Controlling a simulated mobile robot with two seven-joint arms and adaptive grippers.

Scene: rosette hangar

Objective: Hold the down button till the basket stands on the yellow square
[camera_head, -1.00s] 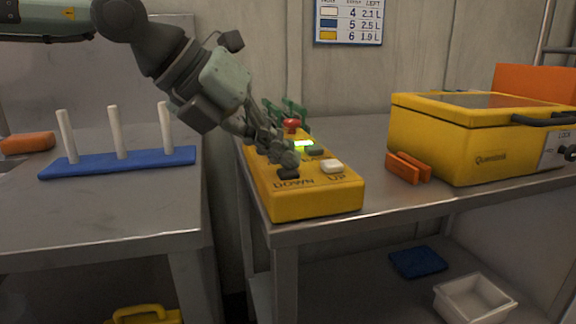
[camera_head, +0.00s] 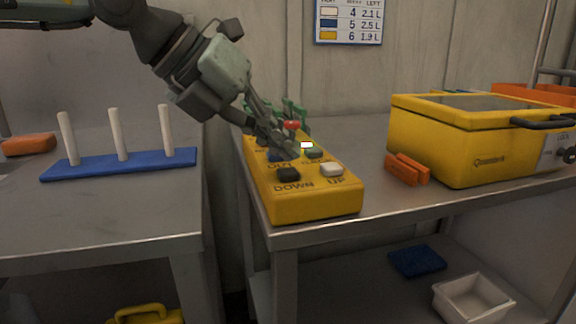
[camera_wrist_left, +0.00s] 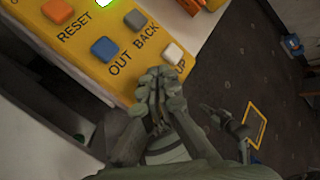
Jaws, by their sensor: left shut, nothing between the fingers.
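The yellow control box (camera_head: 315,203) lies on the right-hand bench. Its black DOWN button (camera_head: 288,174) is uncovered in the head view, left of the white UP button (camera_head: 332,170). My left gripper (camera_head: 287,148) is shut and empty, above the box near the blue OUT button and behind DOWN. In the left wrist view its fingers (camera_wrist_left: 160,85) hide the DOWN area. An orange box (camera_head: 535,94), apparently the basket, shows partly behind the yellow case, beside a metal rod. A yellow square outline (camera_wrist_left: 256,125) is on the floor; no basket is clearly visible on it.
The yellow case (camera_head: 470,150) and orange blocks (camera_head: 407,168) stand right of the control box. A red knob (camera_head: 291,125) and green parts are at the box's far end. A blue peg rack (camera_head: 120,165) is on the left bench. A white tray (camera_head: 473,298) is on the lower shelf.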

